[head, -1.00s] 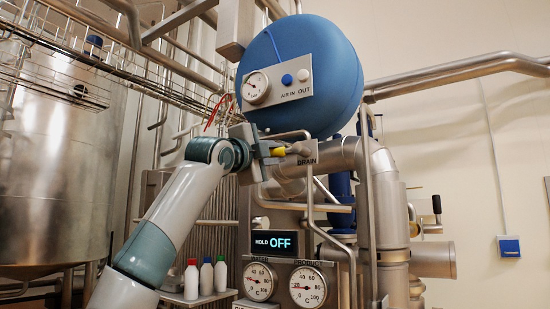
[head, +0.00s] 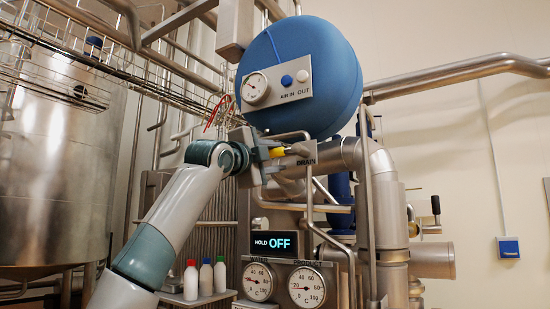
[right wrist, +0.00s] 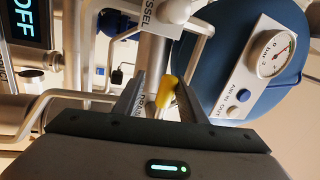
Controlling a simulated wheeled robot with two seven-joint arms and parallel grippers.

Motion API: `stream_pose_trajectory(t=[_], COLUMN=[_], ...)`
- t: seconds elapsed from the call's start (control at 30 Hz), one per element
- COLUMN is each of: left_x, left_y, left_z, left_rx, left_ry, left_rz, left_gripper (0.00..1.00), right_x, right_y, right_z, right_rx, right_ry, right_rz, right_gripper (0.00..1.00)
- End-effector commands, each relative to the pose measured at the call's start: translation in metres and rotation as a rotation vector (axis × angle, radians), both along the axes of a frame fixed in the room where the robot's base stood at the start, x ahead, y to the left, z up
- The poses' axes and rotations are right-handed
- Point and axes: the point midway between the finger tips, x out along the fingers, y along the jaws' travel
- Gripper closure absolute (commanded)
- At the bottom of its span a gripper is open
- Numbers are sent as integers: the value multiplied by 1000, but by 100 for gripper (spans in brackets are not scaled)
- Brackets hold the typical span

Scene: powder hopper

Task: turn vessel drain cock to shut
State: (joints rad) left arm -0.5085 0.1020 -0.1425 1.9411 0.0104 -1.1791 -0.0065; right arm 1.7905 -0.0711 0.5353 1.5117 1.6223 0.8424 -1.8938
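The vessel drain cock has a yellow handle (head: 277,152) beside the DRAIN label (head: 306,162), just under the blue vessel (head: 345,75). My right gripper (head: 268,154) reaches it from the left in the head view. In the right wrist view, the yellow handle (right wrist: 167,92) lies between the two spread fingers of my right gripper (right wrist: 160,100). A gap shows between the handle and the left finger; the handle is close to the right finger, and contact cannot be told. My left gripper is not in view.
A pressure gauge panel (head: 277,85) sits on the vessel above the gripper. Steel pipes (head: 365,220) crowd the right side. Below are an OFF display (head: 275,243), two dial gauges (head: 307,286) and small bottles (head: 206,277) on a shelf.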

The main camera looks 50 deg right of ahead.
Motion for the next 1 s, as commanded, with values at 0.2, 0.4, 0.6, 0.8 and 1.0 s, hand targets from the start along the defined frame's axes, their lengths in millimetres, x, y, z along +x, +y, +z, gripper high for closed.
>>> stream_pose_trajectory(t=[0.2,0.4,0.6,0.8,1.0], left_x=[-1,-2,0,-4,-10], left_y=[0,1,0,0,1], left_z=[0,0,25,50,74], left_rx=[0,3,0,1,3], left_ry=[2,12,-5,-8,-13], left_rz=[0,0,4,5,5], left_gripper=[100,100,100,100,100], right_x=[0,-1,-3,-7,-11], right_y=[1,11,36,74,113], right_z=[1,-1,-7,-17,-26], right_rx=[-2,-4,-5,-4,-2], right_ry=[-1,-2,-2,-2,-1], right_rz=[0,2,3,3,4], right_gripper=[63,63,63,63,63])
